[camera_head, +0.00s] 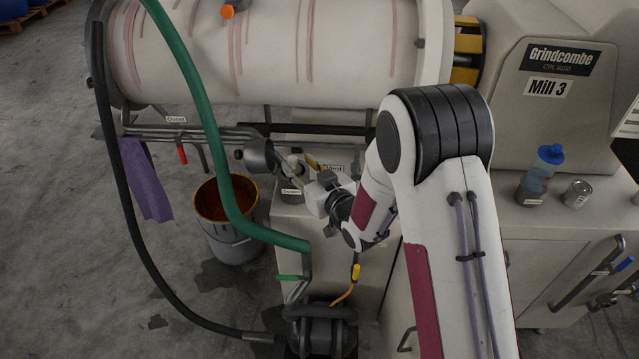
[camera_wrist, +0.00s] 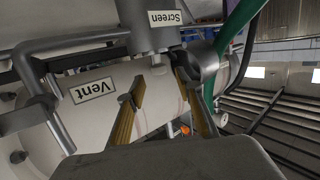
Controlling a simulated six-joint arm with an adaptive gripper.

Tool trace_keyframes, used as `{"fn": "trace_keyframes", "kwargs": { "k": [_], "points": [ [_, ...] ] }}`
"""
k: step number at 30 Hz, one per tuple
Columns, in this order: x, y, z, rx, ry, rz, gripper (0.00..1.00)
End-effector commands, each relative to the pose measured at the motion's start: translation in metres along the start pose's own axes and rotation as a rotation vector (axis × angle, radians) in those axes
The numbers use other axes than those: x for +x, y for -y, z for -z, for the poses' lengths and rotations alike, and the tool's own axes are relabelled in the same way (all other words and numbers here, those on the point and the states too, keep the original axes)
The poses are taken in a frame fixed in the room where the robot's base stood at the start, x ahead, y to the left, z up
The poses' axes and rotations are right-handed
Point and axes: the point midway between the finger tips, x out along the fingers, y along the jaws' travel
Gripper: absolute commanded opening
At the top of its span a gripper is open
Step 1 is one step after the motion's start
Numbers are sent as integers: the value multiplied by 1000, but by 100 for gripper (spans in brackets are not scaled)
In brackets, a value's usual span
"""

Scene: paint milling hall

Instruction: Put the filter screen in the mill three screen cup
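My gripper (camera_head: 302,173) is in front of the mill's lower pipework, near a white plate labelled Screen (camera_head: 291,192). In the wrist view its two yellow-brown fingers (camera_wrist: 160,84) stand apart, with nothing seen between the tips except the pale mill drum behind. A grey cylindrical fitting, likely the screen cup (camera_wrist: 146,32), carries the Screen label, upside down in that view. A dark grey round-ended cylinder (camera_wrist: 203,62) is beside the right fingertip; it also shows left of the gripper in the head view (camera_head: 260,157). I cannot pick out the filter screen with certainty.
The Mill 3 drum (camera_head: 270,50) spans the back. A green hose (camera_head: 205,110) and a black hose (camera_head: 115,190) hang at left. An orange-lined bucket (camera_head: 232,235) stands on the floor. A blue-capped bottle (camera_head: 542,172) and a can (camera_head: 577,193) stand on the right ledge.

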Motion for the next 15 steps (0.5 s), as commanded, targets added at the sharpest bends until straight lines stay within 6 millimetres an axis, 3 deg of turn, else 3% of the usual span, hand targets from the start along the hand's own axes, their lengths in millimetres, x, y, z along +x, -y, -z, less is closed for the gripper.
{"fn": "trace_keyframes", "kwargs": {
  "k": [15],
  "points": [
    [-60,0,0,0,0,-1,35]
  ]
}}
